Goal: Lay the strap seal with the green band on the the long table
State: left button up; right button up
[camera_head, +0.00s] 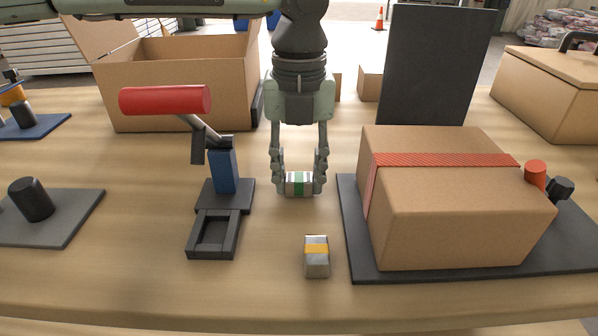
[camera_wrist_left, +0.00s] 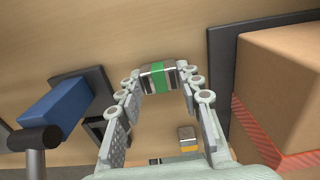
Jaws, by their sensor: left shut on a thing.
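The strap seal with the green band (camera_head: 299,184) is a small silver metal piece between the fingertips of my left gripper (camera_head: 299,182). My left gripper points down and is shut on it, at or just above the long table (camera_head: 290,290); I cannot tell whether the seal touches the wood. The seal also shows between the fingertips in the left wrist view (camera_wrist_left: 157,78). Another strap seal, with a yellow-orange band (camera_head: 316,256), stands on the table nearer the front edge; it also shows in the left wrist view (camera_wrist_left: 187,139). My right gripper is not in view.
A tool with a red handle (camera_head: 165,100) and a black tray (camera_head: 213,234) stands left of the gripper. A closed carton with a red strap (camera_head: 455,215) sits on a dark mat (camera_head: 360,262) at right. An open carton (camera_head: 180,90) stands behind. The front middle has free wood.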

aim_at(299, 177)
pick_arm(q)
jog(key=shift+f, duration=0.15)
jog(key=o, duration=1.1)
jog(key=shift+o, duration=0.2)
jog(key=shift+r, duration=0.65)
notch_tip(299, 177, up, 11)
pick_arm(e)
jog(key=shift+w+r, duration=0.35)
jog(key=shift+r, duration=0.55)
